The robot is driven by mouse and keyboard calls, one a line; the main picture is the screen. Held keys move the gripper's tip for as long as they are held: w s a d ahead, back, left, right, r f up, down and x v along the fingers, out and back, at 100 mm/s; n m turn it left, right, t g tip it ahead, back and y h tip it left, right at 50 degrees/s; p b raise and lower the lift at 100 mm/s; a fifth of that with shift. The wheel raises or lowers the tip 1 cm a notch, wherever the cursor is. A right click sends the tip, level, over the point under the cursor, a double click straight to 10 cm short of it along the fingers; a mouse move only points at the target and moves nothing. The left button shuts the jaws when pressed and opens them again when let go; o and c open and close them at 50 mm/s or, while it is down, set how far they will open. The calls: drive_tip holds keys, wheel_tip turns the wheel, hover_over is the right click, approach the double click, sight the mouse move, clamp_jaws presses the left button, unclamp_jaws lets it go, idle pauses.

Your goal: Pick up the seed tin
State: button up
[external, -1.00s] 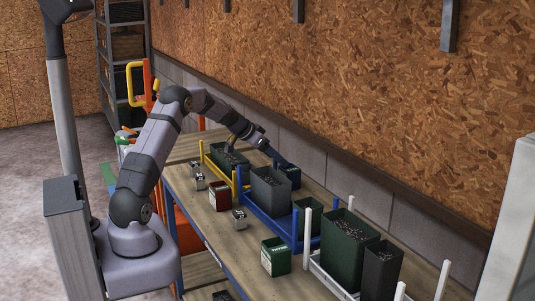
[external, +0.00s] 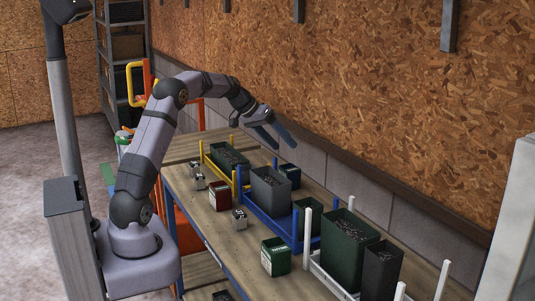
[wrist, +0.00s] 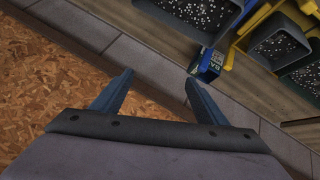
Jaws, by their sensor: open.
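Several lettered tins stand on the bench, and I cannot tell which one the task means. A red tin (external: 219,195) and a green tin (external: 275,257) stand along the front side. My gripper (external: 283,149) is open and empty, raised above and behind the blue tin. In the wrist view, my gripper (wrist: 159,78) has nothing between its fingers, and the blue tin lies beyond the right fingertip.
Blue (external: 262,217), yellow (external: 237,187) and white (external: 318,271) racks hold dark bins of soil. Small metal items (external: 239,219) lie along the front. The chipboard wall (external: 350,100) is close behind the bench.

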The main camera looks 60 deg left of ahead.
drive_tip(key=s+d+r+n+g+h, duration=0.1)
drive_tip(key=s+d+n+g+h, duration=0.3)
drive_tip(key=s+d, duration=0.45)
drive_tip(key=s+d+n+g+h+b, duration=0.1)
drive_tip(key=s+d+n+g+h, duration=0.3)
drive_tip(key=d, duration=0.8)
drive_tip(key=s+d+r+n+g+h, duration=0.1)
drive_tip(key=s+d+n+h, duration=0.2)
drive_tip(key=s+d+n, duration=0.55)
drive_tip(key=m, duration=0.3)
approach(282, 268)
drive_tip(key=shift+s+d+f+n+t, duration=0.15)
drive_tip(key=shift+s+d+f, duration=0.05)
drive_tip(key=shift+d+f, duration=0.25)
drive_tip(key=shift+s+d+f+n+t, duration=0.15)
drive_tip(key=shift+s+d+f, duration=0.15)
drive_tip(key=shift+d, duration=0.25)
drive_tip(key=shift+p+x, duration=0.4)
drive_tip(key=shift+x, duration=0.7)
drive_tip(key=shift+r+p+x, duration=0.15)
drive_tip(key=shift+p+x, duration=0.4)
drive_tip(key=shift+x, duration=0.35)
drive_tip(key=shift+r+p+x, duration=0.15)
drive_tip(key=shift+p+x, duration=0.4)
drive_tip(key=shift+x, duration=0.4)
drive_tip(key=shift+w+d+f, duration=0.2)
drive_tip(key=shift+d+f, duration=0.25)
drive_tip(key=shift+d, duration=0.3)
drive_tip(key=c, duration=1.2)
